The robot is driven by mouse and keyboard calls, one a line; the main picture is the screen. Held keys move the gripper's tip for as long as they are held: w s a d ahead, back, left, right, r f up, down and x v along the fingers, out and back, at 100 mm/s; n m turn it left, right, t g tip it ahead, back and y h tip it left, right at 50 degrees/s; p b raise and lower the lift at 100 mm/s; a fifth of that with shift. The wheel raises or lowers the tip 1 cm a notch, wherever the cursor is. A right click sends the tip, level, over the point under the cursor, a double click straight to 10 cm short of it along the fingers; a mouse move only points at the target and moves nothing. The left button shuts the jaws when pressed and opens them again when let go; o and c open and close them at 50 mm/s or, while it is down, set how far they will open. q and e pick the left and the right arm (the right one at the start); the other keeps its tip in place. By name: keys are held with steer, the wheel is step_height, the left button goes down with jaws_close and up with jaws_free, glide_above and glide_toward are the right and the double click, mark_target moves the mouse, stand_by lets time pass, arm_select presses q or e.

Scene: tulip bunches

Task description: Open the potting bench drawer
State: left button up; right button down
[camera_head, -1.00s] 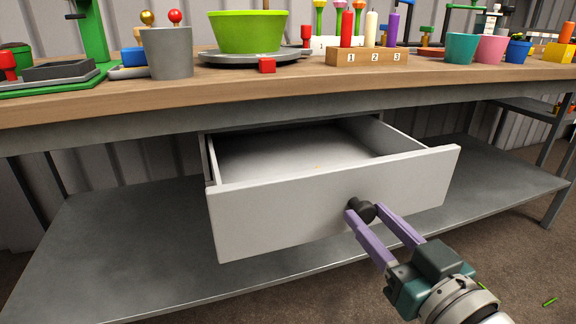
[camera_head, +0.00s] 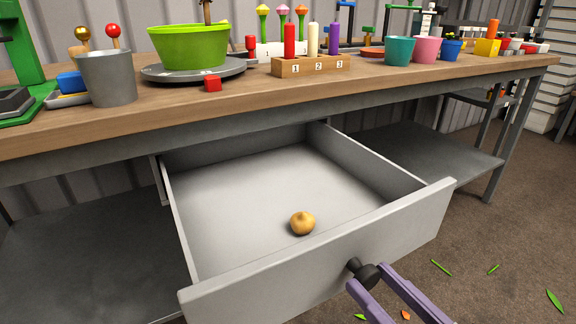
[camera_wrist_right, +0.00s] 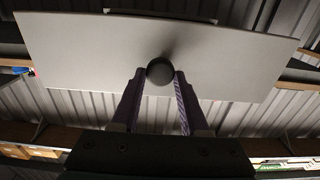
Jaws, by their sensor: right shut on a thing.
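The light grey drawer (camera_head: 240,288) under the potting bench (camera_head: 130,116) is pulled well out, and its inside shows in the head view. A round yellow-brown bulb (camera_head: 302,222) lies on the drawer floor near the front panel. My right gripper (camera_head: 366,279) has its purple fingers shut on the dark round knob (camera_head: 356,266) of the drawer front. In the right wrist view the knob (camera_wrist_right: 160,70) sits between the two fingertips, with the pale drawer front (camera_wrist_right: 70,50) behind it. My left gripper is in neither view.
Teal and pink pots stand further right. Leaves lie on the brown floor at right.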

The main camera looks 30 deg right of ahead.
steer(key=shift+c, duration=2.1)
jaws_free()
steer(key=s+p, duration=0.1)
steer(key=s, duration=0.9)
steer(key=shift+d, duration=0.2)
